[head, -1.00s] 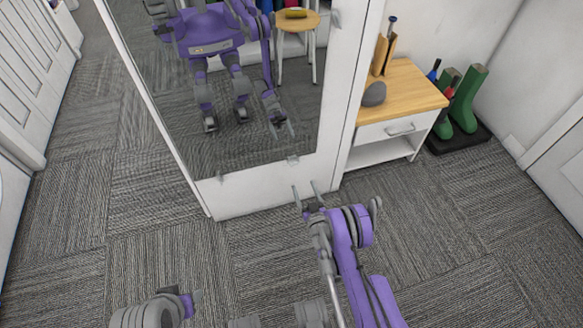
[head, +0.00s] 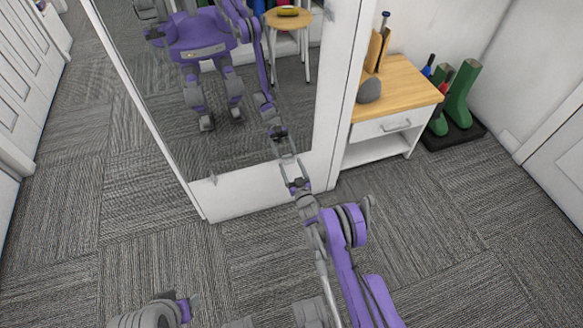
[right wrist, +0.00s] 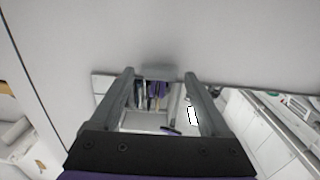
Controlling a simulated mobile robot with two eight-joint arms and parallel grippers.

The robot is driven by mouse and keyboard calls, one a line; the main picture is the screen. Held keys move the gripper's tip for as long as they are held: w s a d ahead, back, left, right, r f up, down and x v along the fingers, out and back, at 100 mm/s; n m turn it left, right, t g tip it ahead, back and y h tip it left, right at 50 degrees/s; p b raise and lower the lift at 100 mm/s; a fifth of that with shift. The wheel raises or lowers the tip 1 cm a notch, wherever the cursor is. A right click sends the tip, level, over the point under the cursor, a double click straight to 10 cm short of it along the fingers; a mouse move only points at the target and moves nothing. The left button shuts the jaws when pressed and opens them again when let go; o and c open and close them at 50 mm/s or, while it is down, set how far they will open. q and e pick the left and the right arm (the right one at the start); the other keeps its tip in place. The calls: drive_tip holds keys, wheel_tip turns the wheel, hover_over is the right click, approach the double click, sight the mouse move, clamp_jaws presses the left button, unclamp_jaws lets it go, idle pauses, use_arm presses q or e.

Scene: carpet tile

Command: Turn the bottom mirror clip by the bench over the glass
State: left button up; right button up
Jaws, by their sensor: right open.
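The tall mirror (head: 215,140) is set in a white panel (head: 245,195). The grey bottom clip by the bench (right wrist: 158,72) shows in the right wrist view at the mirror's edge, as a short bar lying roughly along that edge. How far it laps the glass is hard to tell. My right gripper (head: 289,158) is at this clip in the head view, and its fingers largely hide it there. In the right wrist view the gripper (right wrist: 160,74) is open, one finger either side of the clip, with gaps between; contact is not visible. My left gripper is out of view.
Another bottom clip (head: 213,179) sits at the mirror's lower left. The wood-topped bench (head: 405,88) stands right of the panel, with a grey rounded object (head: 369,90) on it. Green boots (head: 460,88) stand on a dark tray (head: 462,134). The carpet (head: 430,230) in front is clear.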

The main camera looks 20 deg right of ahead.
clamp_jaws()
idle(0.3)
drive_tip(key=shift+n, duration=8.8)
